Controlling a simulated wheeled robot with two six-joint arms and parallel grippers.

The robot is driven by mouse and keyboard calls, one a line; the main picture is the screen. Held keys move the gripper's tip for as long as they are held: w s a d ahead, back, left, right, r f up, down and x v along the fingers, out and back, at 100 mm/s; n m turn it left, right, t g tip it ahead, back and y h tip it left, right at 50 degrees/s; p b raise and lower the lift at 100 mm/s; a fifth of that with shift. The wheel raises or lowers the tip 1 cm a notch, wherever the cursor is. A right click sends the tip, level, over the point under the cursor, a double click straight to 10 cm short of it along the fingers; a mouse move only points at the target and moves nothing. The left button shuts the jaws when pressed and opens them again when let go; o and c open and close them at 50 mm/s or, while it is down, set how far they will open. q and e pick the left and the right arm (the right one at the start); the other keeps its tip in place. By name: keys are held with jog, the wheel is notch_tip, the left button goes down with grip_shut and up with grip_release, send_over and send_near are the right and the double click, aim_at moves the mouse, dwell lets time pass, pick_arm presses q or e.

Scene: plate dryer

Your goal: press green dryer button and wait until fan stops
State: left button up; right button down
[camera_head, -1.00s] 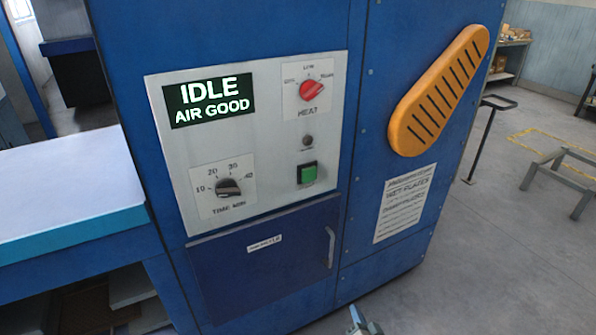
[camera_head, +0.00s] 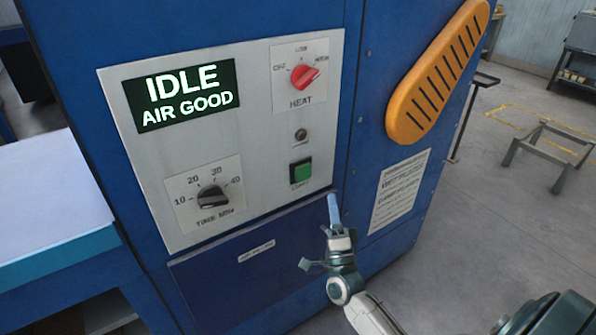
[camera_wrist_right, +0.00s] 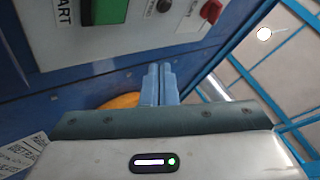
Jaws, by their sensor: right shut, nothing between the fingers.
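The green button (camera_head: 301,172) sits on the grey control panel of the blue dryer, below a small dark lamp (camera_head: 300,135). It also shows in the right wrist view (camera_wrist_right: 104,12), at the top left. The display (camera_head: 181,94) reads IDLE, AIR GOOD. My right gripper (camera_head: 334,200) is shut and empty, below and to the right of the button, apart from it. Its closed fingers (camera_wrist_right: 158,84) point toward the panel in the right wrist view. My left gripper is not in view.
A red heat knob (camera_head: 305,77) and a black time knob (camera_head: 211,197) are on the panel. An orange slotted cover (camera_head: 437,73) sticks out at the right. A white-topped table (camera_head: 45,200) stands at the left. Open floor lies at the right, with a low metal frame (camera_head: 550,150).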

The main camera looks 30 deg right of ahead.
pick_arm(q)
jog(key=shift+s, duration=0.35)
pick_arm(e)
jog(key=shift+s+h, duration=0.1)
jog(key=shift+h, duration=0.2)
jog(key=b, duration=0.3)
send_near(307, 166)
jog(key=x, duration=0.4)
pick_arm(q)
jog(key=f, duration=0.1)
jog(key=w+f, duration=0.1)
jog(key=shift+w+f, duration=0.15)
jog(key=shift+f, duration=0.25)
pick_arm(e)
jog(key=shift+d+r, duration=0.15)
jog(key=shift+r, duration=0.2)
pick_arm(q)
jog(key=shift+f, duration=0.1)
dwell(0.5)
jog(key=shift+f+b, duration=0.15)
jog(key=shift+b, duration=0.15)
pick_arm(e)
jog(key=shift+w, duration=0.35)
